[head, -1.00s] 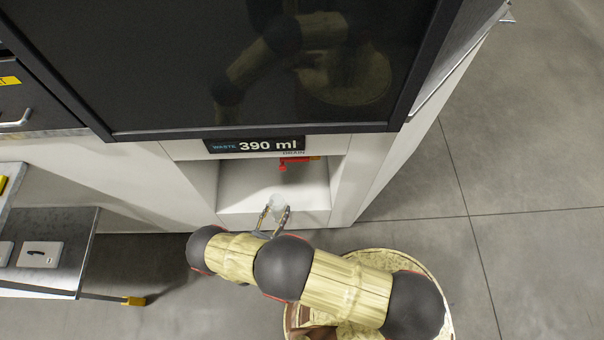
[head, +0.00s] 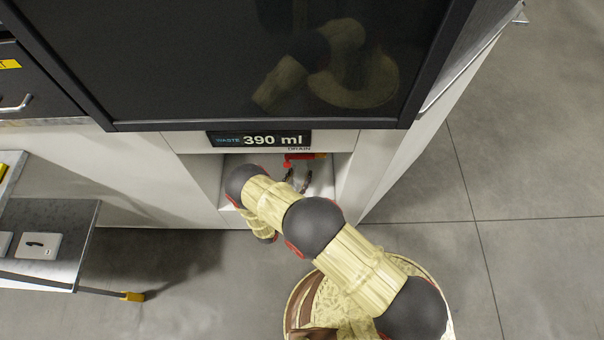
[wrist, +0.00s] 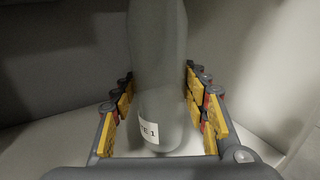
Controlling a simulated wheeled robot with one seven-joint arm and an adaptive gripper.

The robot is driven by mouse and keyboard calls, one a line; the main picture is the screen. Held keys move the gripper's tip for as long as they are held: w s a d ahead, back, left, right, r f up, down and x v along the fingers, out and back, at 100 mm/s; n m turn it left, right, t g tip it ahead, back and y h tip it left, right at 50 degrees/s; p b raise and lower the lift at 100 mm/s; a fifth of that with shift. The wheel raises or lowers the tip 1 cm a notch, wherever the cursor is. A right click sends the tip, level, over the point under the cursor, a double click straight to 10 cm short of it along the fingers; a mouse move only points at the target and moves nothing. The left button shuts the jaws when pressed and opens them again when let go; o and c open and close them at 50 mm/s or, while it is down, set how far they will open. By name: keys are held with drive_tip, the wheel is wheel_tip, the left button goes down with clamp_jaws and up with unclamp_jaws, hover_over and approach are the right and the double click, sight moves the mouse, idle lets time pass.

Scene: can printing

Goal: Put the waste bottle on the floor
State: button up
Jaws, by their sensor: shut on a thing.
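The waste bottle (wrist: 160,60) is a grey, smooth bottle with a white label ending in "E 1". It stands between the yellow-padded fingers of my gripper (wrist: 158,88) in the wrist view, and the gripper is shut on it. In the head view my gripper (head: 298,180) reaches into the white niche (head: 232,190) below the drain, mostly behind my arm. The bottle cannot be made out there. Whether its base touches the niche floor is hidden.
The red drain valve (head: 288,160) sits just above the gripper, under the "390 ml" waste display (head: 258,140). A metal bench (head: 70,225) with a yellow-tipped bar stands left. The grey floor (head: 420,265) is clear on the right.

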drive_tip(key=shift+w+d+f+b, duration=0.5)
drive_tip(key=shift+w+f+b, duration=0.05)
drive_tip(key=shift+w+f, duration=0.2)
drive_tip(key=shift+f, duration=0.2)
drive_tip(key=o, duration=1.2)
drive_tip(key=shift+o, duration=0.3)
drive_tip(key=shift+r, duration=0.15)
